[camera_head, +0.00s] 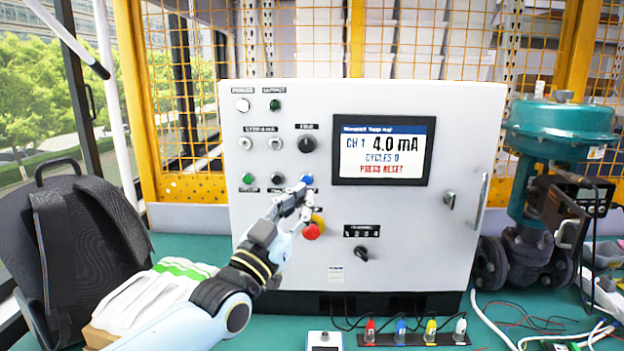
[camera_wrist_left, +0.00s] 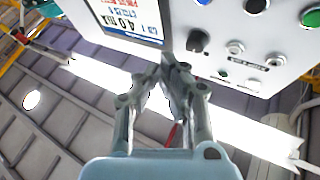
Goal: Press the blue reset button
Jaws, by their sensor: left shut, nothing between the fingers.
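The blue reset button (camera_head: 307,179) is at the right end of a row of buttons on the grey control box (camera_head: 440,240). It also shows at the top edge of the left wrist view (camera_wrist_left: 203,2). My left gripper (camera_head: 301,191) is shut and empty, its fingertips just below and left of the blue button in the head view. I cannot tell whether it touches the panel. The screen (camera_head: 382,152) reads CH 1, 4.0 mA, CYCLES 0, PRESS RESET. My right gripper is not in view.
A green button (camera_head: 247,179) and a black button (camera_head: 277,180) share the row. A red mushroom button (camera_head: 311,231) sits below my gripper. A black knob (camera_head: 307,144) is above.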

